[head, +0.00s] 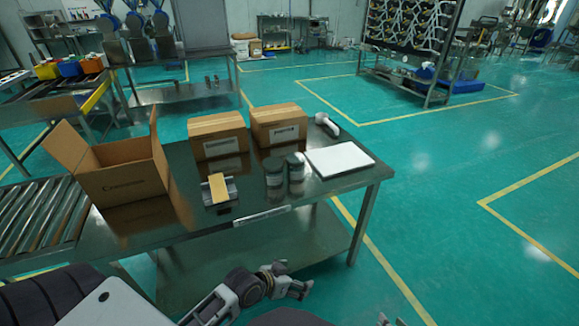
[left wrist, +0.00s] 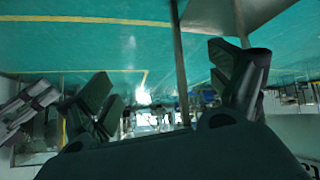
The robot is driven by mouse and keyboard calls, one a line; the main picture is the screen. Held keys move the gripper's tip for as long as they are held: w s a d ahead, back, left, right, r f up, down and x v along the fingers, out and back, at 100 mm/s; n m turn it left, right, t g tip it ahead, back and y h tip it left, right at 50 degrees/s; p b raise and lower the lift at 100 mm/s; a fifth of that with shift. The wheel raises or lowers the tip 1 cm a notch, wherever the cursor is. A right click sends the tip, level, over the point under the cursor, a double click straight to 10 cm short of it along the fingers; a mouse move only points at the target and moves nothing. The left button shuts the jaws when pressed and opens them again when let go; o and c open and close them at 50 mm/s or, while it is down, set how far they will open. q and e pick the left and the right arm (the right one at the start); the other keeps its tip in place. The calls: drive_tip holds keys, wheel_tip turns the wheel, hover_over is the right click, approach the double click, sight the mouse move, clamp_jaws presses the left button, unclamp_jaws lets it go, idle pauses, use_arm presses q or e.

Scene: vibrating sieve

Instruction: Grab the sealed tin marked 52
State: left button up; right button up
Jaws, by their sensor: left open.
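A small pale part at the bottom edge of the head view may belong to my right gripper (head: 385,320).
Behind the tins stand two closed cartons (head: 218,134) (head: 279,124) and a white handheld scanner (head: 326,124). A white flat pad (head: 339,159) lies to the right. A small stand with a yellow block (head: 219,189), an open carton (head: 122,175) and a roller conveyor (head: 38,218) are left.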

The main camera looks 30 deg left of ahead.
use_arm(q)
drive_tip(key=w+a+r+t+p, duration=0.1)
drive_tip(key=w+a+r+p, duration=0.2)
drive_tip(key=a+r+p, duration=0.3)
drive_tip(key=w+a+r+t+y+p, duration=0.1)
drive_tip(key=w+a+r+p, duration=0.3)
drive_tip(key=r, duration=1)
drive_tip(key=w+a+r+n+t+y+p, duration=0.1)
drive_tip(key=w+a+r+p, duration=0.3)
drive_tip(key=a+r+p, duration=0.5)
drive_tip(key=a+r, duration=0.1)
drive_tip(key=a, duration=0.2)
drive_tip(key=shift+a+t, duration=0.2)
drive_tip(key=shift+t, duration=0.1)
use_arm(e)
drive_tip(key=s+d+f+g+h, duration=0.1)
drive_tip(key=s+d+f, duration=0.4)
drive_tip(key=s, duration=0.6)
drive_tip(key=s+d+f+g+h, duration=0.2)
drive_tip(key=s+d+f+g, duration=0.1)
drive_tip(key=s+f, duration=0.7)
drive_tip(key=s+d+f+g+h, duration=0.2)
drive_tip(key=s+d+f, duration=0.4)
drive_tip(key=s, duration=0.8)
wheel_tip(320, 180, down, 2)
drive_tip(key=shift+d+f+g, duration=0.15)
drive_tip(key=shift+d+g, duration=0.15)
drive_tip(key=shift+g, duration=0.2)
